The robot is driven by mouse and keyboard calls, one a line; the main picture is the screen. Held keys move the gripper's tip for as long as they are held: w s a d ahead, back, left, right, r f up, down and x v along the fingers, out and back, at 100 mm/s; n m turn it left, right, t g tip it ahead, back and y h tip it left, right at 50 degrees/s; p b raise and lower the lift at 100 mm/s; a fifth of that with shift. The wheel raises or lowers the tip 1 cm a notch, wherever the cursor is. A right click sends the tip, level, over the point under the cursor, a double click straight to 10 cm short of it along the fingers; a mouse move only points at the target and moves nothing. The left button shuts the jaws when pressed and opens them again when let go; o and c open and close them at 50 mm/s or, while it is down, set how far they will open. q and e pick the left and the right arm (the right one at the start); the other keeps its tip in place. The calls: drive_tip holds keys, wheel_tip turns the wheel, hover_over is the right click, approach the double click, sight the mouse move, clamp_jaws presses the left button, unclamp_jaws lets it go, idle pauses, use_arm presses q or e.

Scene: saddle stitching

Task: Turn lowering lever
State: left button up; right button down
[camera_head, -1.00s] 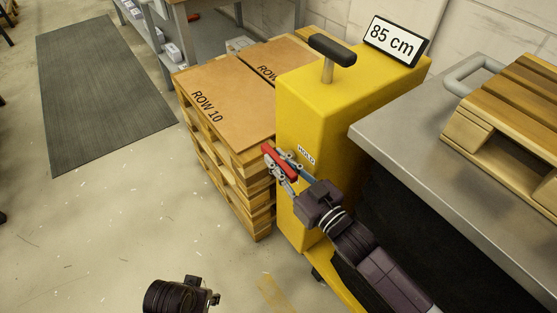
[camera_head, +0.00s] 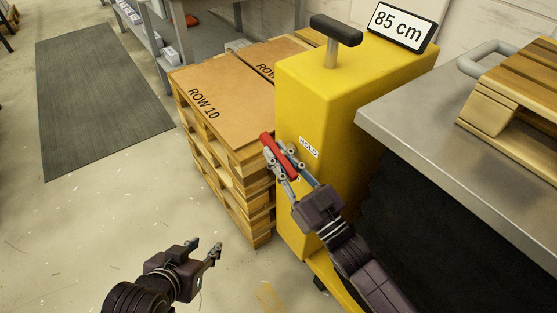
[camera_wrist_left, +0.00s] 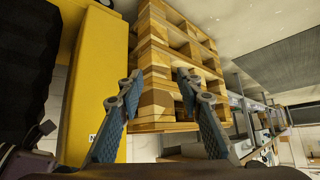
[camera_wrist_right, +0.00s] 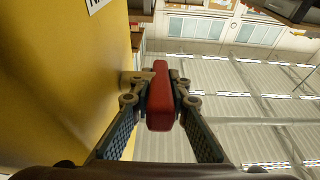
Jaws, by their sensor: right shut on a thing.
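The red lowering lever (camera_head: 273,150) is on the side of the yellow lift column (camera_head: 300,110), beside a small label reading HOLD (camera_head: 309,147). In the head view the lever is tilted, its upper end to the left. My right gripper (camera_head: 279,160) is shut on the lever. The right wrist view shows the red lever (camera_wrist_right: 160,105) between the two fingers (camera_wrist_right: 160,98). My left gripper (camera_head: 206,249) is open and empty, low and to the left of the column. In the left wrist view its fingers (camera_wrist_left: 155,82) are spread, with nothing between them.
A stack of wooden pallets with cardboard (camera_head: 220,90) marked ROW 10 stands left of the column. A grey metal table (camera_head: 450,130) with a wooden pallet (camera_head: 515,95) is at the right. A sign (camera_head: 401,26) reads 85 cm. A grey mat (camera_head: 100,90) lies on open floor.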

drive_tip(key=shift+t+y+b, duration=0.4)
drive_tip(key=shift+t+b, duration=0.1)
drive_tip(key=shift+b, duration=0.6)
drive_tip(key=shift+t+b, duration=0.3)
drive_tip(key=shift+b, duration=0.6)
drive_tip(key=shift+y, duration=0.3)
use_arm(q)
drive_tip(key=w+d+r+t+h, duration=0.1)
drive_tip(key=w+r+t, duration=0.3)
drive_tip(key=r, duration=0.6)
drive_tip(key=w+d+r+t+h, duration=0.2)
drive_tip(key=w+d+r+t, duration=0.2)
drive_tip(key=r+t, duration=0.3)
wheel_tip(320, 180, up, 4)
drive_tip(key=shift+w+f+m+t, duration=0.1)
drive_tip(key=shift+w+m+t, duration=0.05)
drive_tip(key=shift+m+t, duration=0.2)
drive_tip(key=shift+a, duration=0.1)
use_arm(e)
drive_tip(key=c, duration=2.1)
unclamp_jaws()
drive_tip(key=v, duration=1.2)
